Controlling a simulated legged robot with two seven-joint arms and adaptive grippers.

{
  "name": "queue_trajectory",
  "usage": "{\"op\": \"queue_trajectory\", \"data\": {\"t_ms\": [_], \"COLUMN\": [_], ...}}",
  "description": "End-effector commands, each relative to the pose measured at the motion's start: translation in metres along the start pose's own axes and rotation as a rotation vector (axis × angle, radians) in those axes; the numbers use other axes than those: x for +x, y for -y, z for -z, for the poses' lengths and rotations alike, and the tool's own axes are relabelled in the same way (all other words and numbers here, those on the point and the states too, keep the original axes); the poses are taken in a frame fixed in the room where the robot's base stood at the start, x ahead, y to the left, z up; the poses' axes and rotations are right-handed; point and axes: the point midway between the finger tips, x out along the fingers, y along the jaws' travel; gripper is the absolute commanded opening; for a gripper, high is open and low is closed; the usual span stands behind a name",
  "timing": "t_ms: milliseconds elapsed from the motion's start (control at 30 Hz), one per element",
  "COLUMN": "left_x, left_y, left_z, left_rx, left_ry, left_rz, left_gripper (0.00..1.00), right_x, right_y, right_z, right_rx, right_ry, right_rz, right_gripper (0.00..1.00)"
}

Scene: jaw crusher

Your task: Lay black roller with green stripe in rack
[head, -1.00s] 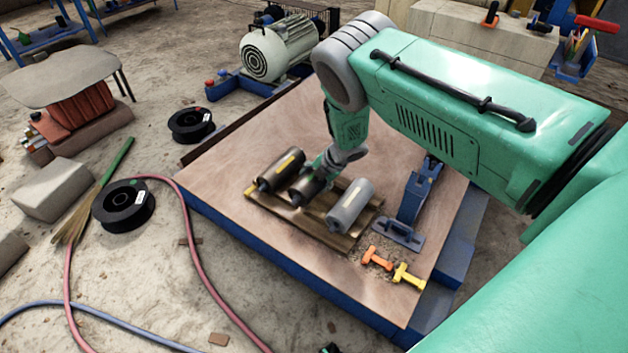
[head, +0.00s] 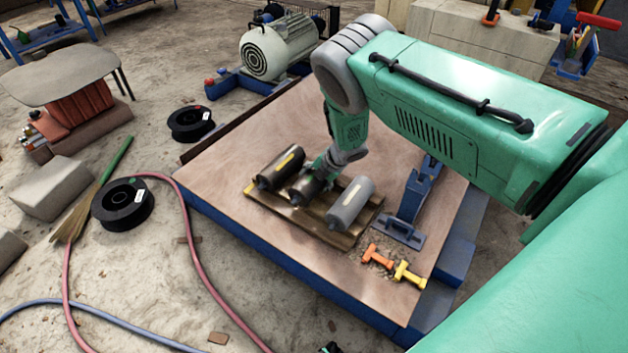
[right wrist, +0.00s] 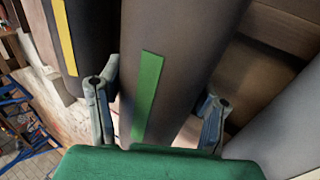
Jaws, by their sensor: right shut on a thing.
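The black roller with the green stripe (right wrist: 175,70) is between the two fingers of my right gripper (right wrist: 155,115) in the right wrist view, its green stripe facing the camera. In the head view the dark roller (head: 304,190) is at the middle of the wooden rack (head: 332,238), between two other rollers. My right gripper (head: 322,170) is shut on it from above and hides part of it. I cannot tell whether the roller touches the rack. My left gripper is not in view.
A black roller with a yellow stripe (head: 279,167) lies left in the rack, a grey roller (head: 350,203) right. A blue stand (head: 415,200), an orange piece (head: 377,255) and a yellow piece (head: 409,274) are to the right. The board (head: 235,190) is clear on the left.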

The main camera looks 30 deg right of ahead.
Motion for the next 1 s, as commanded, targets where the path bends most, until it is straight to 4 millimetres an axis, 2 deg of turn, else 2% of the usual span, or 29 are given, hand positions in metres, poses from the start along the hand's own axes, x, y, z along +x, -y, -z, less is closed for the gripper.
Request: {"op": "queue_trajectory", "data": {"t_ms": [767,800,833,867,1000], "left_x": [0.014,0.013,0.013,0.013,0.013], "left_y": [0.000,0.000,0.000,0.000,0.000], "left_z": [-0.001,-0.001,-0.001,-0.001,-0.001], "left_rx": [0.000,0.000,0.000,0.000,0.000], "left_ry": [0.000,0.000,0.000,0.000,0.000], "left_rz": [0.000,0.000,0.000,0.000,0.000], "left_gripper": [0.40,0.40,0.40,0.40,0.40], "right_x": [0.015,0.015,0.014,0.014,0.015], "right_y": [0.007,0.006,0.006,0.006,0.007], "right_z": [-0.001,-0.001,-0.001,-0.001,-0.001], "right_rx": [-0.001,-0.001,0.000,0.000,0.000], "right_ry": [0.001,0.000,0.001,0.001,0.000], "right_rz": [-0.003,-0.003,-0.003,-0.003,-0.001], "right_gripper": [0.06,0.69,0.79,0.82,0.82]}}
